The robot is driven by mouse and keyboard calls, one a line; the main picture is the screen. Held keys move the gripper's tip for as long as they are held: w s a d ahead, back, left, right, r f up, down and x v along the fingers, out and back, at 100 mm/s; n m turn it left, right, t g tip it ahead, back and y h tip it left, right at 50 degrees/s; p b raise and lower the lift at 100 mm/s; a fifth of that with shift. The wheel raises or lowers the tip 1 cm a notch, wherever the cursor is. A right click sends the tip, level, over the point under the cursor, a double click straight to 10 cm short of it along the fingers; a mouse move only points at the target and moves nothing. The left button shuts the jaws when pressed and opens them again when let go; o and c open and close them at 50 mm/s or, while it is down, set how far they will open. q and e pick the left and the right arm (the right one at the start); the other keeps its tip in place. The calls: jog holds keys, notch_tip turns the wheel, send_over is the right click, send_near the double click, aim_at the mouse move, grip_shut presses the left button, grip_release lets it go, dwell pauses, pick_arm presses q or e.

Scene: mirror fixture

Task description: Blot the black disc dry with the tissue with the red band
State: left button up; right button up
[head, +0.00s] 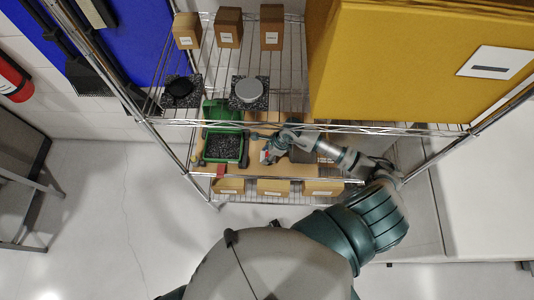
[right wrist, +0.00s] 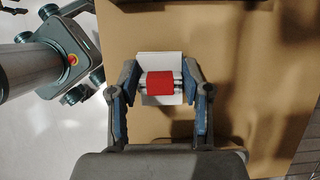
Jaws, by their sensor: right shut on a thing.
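The black disc (head: 179,88) lies on a speckled dark block (head: 196,97) at the left of the wire shelf. My right gripper (head: 268,155) is below and right of it in the head view, over a tan board. In the right wrist view my right gripper (right wrist: 160,84) is shut on the white tissue (right wrist: 158,62) with the red band (right wrist: 160,83), one finger on each side. The tissue is small and partly hidden in the head view. The disc is not in the right wrist view. My left gripper is not in view.
A grey disc (head: 248,90) lies on another speckled block to the right of the black one. A green tray (head: 207,130) of dark granules stands left of my gripper. Small cartons (head: 228,26) line the shelf's back, and a large yellow box (head: 390,70) fills the right. The wire shelf edge (head: 300,126) crosses above my forearm.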

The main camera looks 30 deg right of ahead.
jog(key=shift+d+r+p, duration=0.1)
jog(key=shift+r+p, duration=0.8)
jog(key=shift+r, duration=0.25)
jog(key=shift+r+p, duration=1.5)
jog(key=shift+r, duration=0.8)
